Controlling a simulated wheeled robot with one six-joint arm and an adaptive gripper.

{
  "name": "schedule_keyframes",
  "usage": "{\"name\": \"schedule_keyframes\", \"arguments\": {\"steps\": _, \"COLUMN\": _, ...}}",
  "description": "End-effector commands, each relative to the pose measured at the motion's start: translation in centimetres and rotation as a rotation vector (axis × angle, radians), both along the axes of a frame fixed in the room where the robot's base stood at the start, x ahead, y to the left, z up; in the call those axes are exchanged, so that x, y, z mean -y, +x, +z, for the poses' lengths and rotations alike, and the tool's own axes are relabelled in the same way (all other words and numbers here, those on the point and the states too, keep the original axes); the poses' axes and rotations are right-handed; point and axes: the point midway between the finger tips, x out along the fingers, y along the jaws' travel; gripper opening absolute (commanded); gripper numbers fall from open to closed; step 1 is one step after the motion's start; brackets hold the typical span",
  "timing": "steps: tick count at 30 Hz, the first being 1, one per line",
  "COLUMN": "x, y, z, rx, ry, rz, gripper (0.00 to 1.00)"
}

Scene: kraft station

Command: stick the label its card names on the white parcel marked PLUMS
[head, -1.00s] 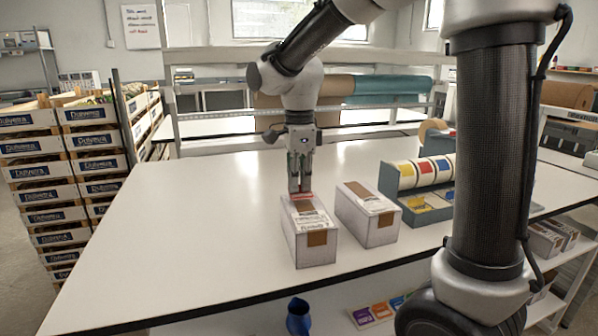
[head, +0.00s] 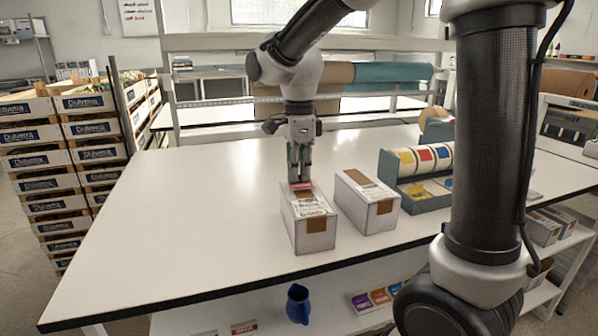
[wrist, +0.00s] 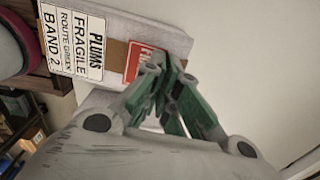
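The white parcel marked PLUMS (head: 311,232) stands on the table; the wrist view shows part of its top (wrist: 118,22). Its card (wrist: 75,42) reads PLUMS, FRAGILE, ROUTE GREEN, BAND 2. A brown tape strip runs along the parcel. A red label (wrist: 141,61), its print partly hidden but starting with "FR", is at my fingertips, at the top's far end; it also shows in the head view (head: 303,186). My gripper (wrist: 168,66) points down with its fingertips together at the label's edge. I cannot tell whether the label lies fully flat.
A second white parcel (head: 370,209) stands close on the right. Beyond it is a grey-blue dispenser (head: 425,203) with yellow, red and blue label rolls. A blue jug (head: 298,304) is on the lower shelf. The table's left side (head: 190,220) is clear.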

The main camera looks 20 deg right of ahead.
Motion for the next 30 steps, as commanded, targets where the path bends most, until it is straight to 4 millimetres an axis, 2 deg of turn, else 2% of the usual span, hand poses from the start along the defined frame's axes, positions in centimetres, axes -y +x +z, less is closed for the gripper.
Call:
{"name": "schedule_keyframes", "arguments": {"steps": 29, "x": 0.00, "y": 0.00, "z": -0.85, "rx": 0.000, "ry": 0.000, "rz": 0.000, "gripper": 0.00}}
{"name": "schedule_keyframes", "arguments": {"steps": 30, "x": 0.00, "y": 0.00, "z": -0.85, "rx": 0.000, "ry": 0.000, "rz": 0.000, "gripper": 0.09}}
